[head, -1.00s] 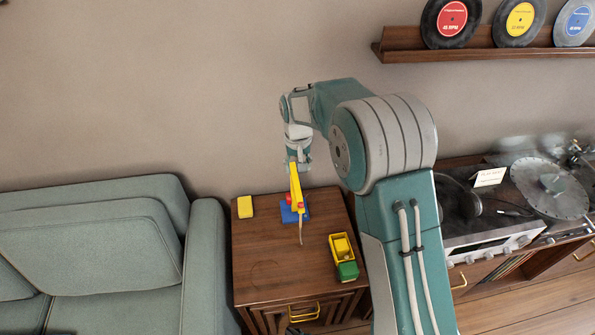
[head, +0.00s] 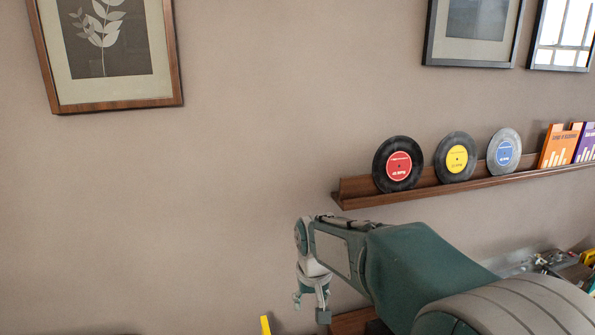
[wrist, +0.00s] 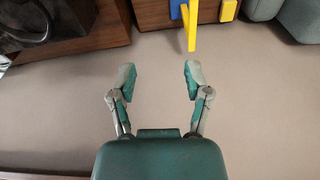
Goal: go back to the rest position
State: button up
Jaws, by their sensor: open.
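My gripper shows in the wrist view (wrist: 160,75) with its two fingers wide apart and nothing between them. In the head view my gripper (head: 312,300) hangs at the end of my arm in front of the bare wall, low in the picture. The tip of a yellow toy part (head: 265,325) shows at the bottom edge, left of my gripper. In the wrist view a yellow bar (wrist: 192,30) stands beyond the fingers, apart from them, with a bit of blue (wrist: 176,8) and a yellow block (wrist: 228,10) beside it.
A wooden ledge (head: 350,201) with records (head: 398,165) is on the wall above and right of my gripper. A framed picture (head: 105,105) hangs upper left. The wall between is clear. The wrist view shows a wooden side table (wrist: 150,14) and a grey-green sofa (wrist: 300,20).

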jog(key=s+d+r+m+t, duration=0.1)
jog(key=s+d+r+t, duration=0.1)
jog(key=s+d+r, duration=0.7)
jog(key=s+d+f+m+t, duration=0.1)
jog(key=s+d+f, duration=0.1)
jog(key=s, duration=1.2)
jog(key=shift+s+d+f+t, duration=0.25)
jog(key=shift+d+t, duration=0.15)
jog(key=shift+d, duration=0.45)
